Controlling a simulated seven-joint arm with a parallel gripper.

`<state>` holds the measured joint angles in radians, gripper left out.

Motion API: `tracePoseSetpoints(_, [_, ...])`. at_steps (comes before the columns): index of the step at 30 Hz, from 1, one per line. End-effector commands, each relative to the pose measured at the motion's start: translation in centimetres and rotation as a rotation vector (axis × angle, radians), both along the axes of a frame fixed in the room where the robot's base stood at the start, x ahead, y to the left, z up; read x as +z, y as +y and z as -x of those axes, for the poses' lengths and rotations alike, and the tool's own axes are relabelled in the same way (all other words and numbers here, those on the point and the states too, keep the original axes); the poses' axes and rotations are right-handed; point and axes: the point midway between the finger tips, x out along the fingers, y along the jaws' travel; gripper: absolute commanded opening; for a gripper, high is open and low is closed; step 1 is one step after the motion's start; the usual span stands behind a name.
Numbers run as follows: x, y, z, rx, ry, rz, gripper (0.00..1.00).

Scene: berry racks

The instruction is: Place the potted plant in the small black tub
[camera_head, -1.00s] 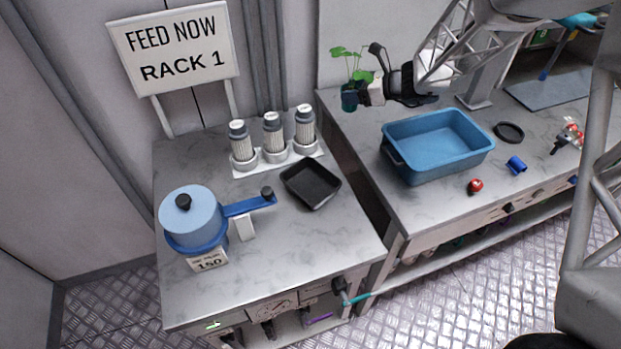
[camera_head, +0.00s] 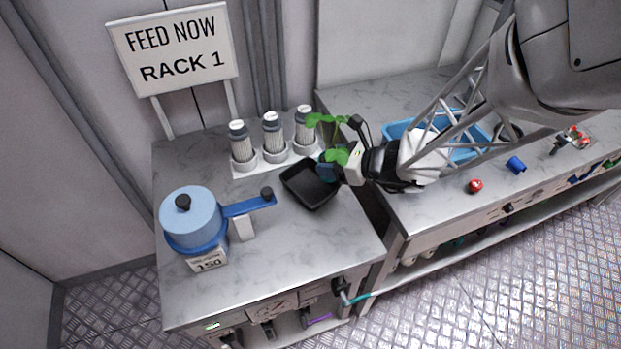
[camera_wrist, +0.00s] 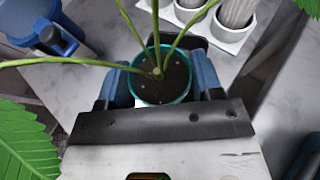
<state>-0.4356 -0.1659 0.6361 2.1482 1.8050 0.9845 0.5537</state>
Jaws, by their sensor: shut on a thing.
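The potted plant (camera_head: 337,155) has green leaves and a small dark teal pot. In the wrist view, the pot (camera_wrist: 160,80) sits between the blue fingers of my gripper (camera_wrist: 162,86), which are shut on it. In the head view, my gripper (camera_head: 342,168) holds the plant upright at the right side of the small black tub (camera_head: 300,197). The pot overlaps the tub's right rim in this view, and its height above the tub is hard to tell. The tub looks empty and lies on the left counter. In the wrist view, part of the tub shows behind the pot.
Several grey-topped cylinders in white cups (camera_head: 273,138) stand behind the tub. A blue pot with a long handle (camera_head: 190,215) is to the left. A blue basin (camera_head: 400,130) is on the right counter, partly hidden by my arm. A gap separates the counters.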

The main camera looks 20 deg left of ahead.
Motion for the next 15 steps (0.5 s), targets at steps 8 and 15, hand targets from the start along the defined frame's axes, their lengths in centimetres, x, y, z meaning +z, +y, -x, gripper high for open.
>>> tracePoseSetpoints(8, [-2.0, -1.7, 5.8, -0.029, 0.001, 0.001, 0.34])
tracePoseSetpoints(15, [-3.0, -2.7, 8.5, -0.044, 0.001, 0.000, 0.34])
